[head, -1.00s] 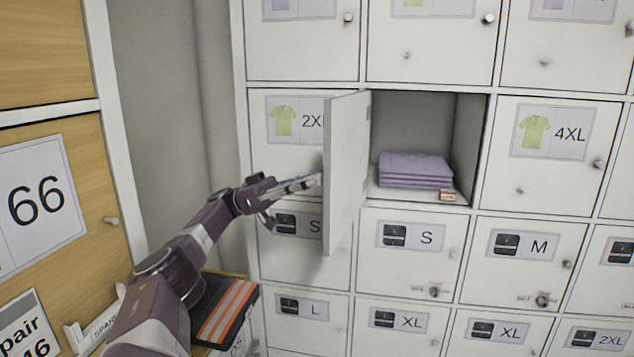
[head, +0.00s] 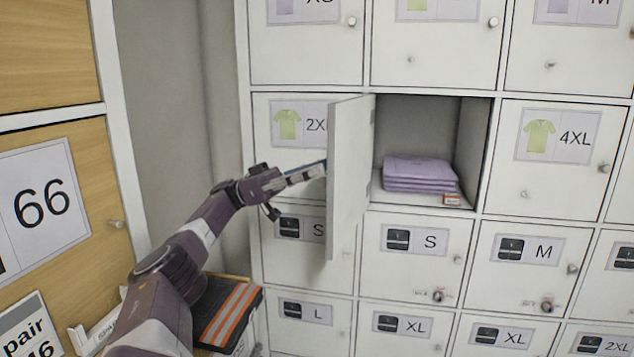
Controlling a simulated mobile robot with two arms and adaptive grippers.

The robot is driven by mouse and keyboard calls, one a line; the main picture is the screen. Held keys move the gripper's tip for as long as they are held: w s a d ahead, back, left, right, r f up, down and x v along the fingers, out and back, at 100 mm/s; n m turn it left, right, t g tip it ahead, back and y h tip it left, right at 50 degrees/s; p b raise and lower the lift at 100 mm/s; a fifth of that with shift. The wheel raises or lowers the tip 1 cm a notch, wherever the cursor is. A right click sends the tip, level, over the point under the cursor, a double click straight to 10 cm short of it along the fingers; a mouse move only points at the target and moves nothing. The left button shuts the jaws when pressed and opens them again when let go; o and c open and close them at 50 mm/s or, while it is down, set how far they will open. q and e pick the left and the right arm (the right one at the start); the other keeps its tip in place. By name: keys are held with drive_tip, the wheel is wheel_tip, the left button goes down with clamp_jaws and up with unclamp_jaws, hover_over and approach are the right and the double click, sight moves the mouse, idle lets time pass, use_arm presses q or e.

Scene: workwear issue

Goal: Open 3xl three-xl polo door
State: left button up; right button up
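One white locker door (head: 350,175) between the 2XL and 4XL polo doors stands swung open to the left, seen nearly edge-on. Its label faces away and is hidden. The open compartment (head: 420,120) holds a stack of folded purple cloth (head: 419,172) with a small red-and-white tag at its front. My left gripper (head: 310,174) reaches in from the left, its fingertips at the outer side of the open door and partly hidden behind it. I cannot tell whether its fingers are open or shut. My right gripper is out of view.
Closed white lockers surround the opening, including the 2XL door (head: 288,125) and 4XL door (head: 556,140), with small knobs protruding. A wooden cabinet (head: 60,200) stands at left. Dark cloth with orange stripes (head: 226,315) lies below my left arm.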

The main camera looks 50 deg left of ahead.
use_arm(q)
wheel_tip(320, 180, up, 7)
idle(0.3)
idle(0.5)
